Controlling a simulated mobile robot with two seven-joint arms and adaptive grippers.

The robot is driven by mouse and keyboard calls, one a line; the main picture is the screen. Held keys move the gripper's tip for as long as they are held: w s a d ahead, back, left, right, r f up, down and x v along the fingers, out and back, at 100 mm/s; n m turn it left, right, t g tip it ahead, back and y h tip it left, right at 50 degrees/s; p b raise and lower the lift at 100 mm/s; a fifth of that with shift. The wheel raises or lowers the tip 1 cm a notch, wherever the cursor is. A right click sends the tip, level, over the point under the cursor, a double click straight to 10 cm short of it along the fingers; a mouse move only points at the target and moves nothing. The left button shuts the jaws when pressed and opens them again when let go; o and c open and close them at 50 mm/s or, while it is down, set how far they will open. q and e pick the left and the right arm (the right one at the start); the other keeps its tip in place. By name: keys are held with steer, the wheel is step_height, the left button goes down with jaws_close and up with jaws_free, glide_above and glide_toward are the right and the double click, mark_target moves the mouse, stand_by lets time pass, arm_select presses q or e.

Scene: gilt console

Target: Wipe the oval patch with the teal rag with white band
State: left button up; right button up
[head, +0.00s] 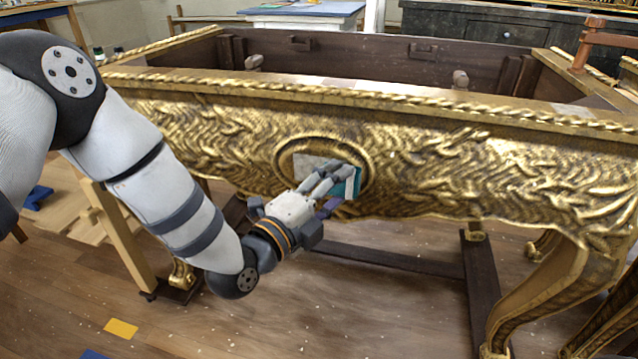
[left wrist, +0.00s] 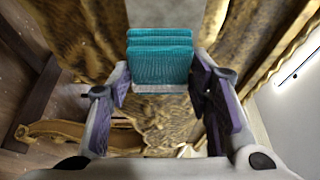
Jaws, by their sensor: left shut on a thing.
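The oval patch (head: 305,166) is a pale grey area inside a raised gilt ring on the front of the carved console (head: 440,165). My left gripper (head: 338,180) is at the right part of the oval and covers some of it. It is shut on the teal rag (head: 355,184), which also shows folded between the fingers in the left wrist view (left wrist: 160,58), with its white band (left wrist: 161,88) along the near edge. The rag is at or very near the panel; I cannot tell whether it touches. My right gripper is not in view.
The console's top is an open frame with a gilt rope-edged front rail (head: 330,85). A brown clamp (head: 597,40) stands at its right corner. Curved gilt legs (head: 540,280) and a dark stretcher (head: 390,260) are below. Yellow tape (head: 121,328) marks the floor.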

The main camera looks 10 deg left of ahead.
arm_select(q)
steer(key=shift+d+r+p, duration=0.1)
steer(key=shift+r+p, duration=0.15)
steer(key=shift+p, duration=0.1)
steer(key=shift+w+a+f+p, duration=0.1)
steer(key=shift+a+p, duration=0.4)
steer(key=shift+a, duration=1.65)
steer(key=shift+w+a+f+p, duration=0.1)
steer(key=shift+a+p, duration=0.4)
steer(key=shift+a, duration=1.65)
steer(key=shift+r+p, duration=0.6)
steer(key=shift+p, duration=0.1)
steer(key=shift+d+p, duration=0.9)
steer(key=shift+d, duration=3.45)
steer(key=shift+s+a+f+p, duration=0.1)
steer(key=shift+a+p, duration=0.2)
steer(key=shift+a, duration=1.9)
steer(key=shift+a+f+p, duration=0.1)
steer(key=shift+a+p, duration=0.15)
steer(key=shift+a, duration=1.95)
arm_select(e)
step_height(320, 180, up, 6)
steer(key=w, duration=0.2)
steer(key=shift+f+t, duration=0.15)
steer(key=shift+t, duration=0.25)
